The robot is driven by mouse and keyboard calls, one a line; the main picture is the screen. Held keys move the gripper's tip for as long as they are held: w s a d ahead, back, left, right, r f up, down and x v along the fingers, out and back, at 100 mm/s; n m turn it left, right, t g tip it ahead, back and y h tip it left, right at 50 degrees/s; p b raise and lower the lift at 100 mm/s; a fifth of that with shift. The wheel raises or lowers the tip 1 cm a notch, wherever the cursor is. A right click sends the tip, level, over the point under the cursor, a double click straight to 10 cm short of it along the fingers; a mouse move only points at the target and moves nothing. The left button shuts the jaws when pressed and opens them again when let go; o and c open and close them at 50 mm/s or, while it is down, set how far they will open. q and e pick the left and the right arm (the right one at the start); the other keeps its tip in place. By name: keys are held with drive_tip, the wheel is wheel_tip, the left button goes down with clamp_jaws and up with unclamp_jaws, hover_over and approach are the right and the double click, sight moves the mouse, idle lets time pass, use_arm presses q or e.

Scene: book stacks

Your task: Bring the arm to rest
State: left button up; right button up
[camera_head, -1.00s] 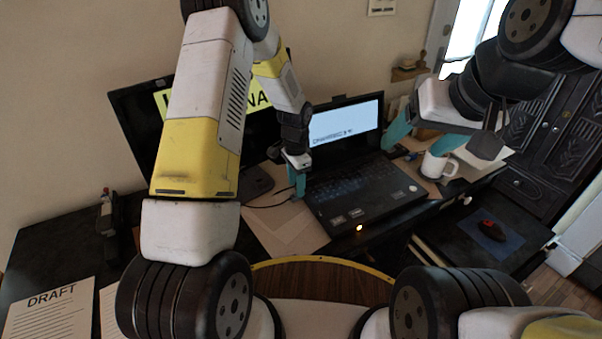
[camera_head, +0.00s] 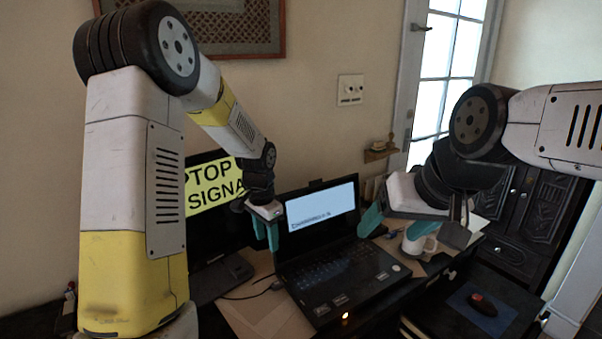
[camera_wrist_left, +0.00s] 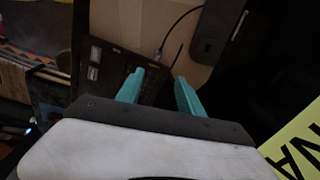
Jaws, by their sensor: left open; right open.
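My left gripper (camera_head: 265,236) hangs with its teal fingers down in front of the open black laptop's (camera_head: 345,278) left side. It is open and empty. In the left wrist view its two teal fingers (camera_wrist_left: 160,85) stand apart with nothing between them, and a corner of the laptop (camera_wrist_left: 112,65) shows beyond the left finger. My right gripper (camera_head: 392,222) is at the right of the laptop screen, near a white mug (camera_head: 418,240). It is open, with teal fingers on both sides of the mug's top in the picture; whether it touches the mug I cannot tell.
A monitor with a yellow sign (camera_head: 213,186) stands behind my left arm. A paper sheet (camera_head: 270,318) and a cable (camera_head: 247,295) lie left of the laptop. A mouse (camera_head: 482,304) on a blue pad sits on a lower surface at right. Dark cabinet doors (camera_head: 545,225) stand behind.

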use_arm(q)
drive_tip(key=s+a+r+n+t, duration=0.1)
drive_tip(key=s+r+n, duration=0.1)
drive_tip(key=s+r, duration=0.4)
drive_tip(key=s+a+r+n+t, duration=0.1)
drive_tip(key=s+a+r+n, duration=0.15)
drive_tip(key=r, duration=0.45)
drive_tip(key=s+r+n+t+h, duration=0.1)
drive_tip(key=s+r+n, duration=0.1)
drive_tip(key=s, duration=0.5)
drive_tip(key=s+r+n+t, duration=0.1)
drive_tip(key=s+r+n, duration=0.1)
drive_tip(key=s+r, duration=0.2)
drive_tip(key=s, duration=0.3)
drive_tip(key=shift+s+r+t+h, duration=0.25)
drive_tip(key=shift+s+t+h, duration=0.15)
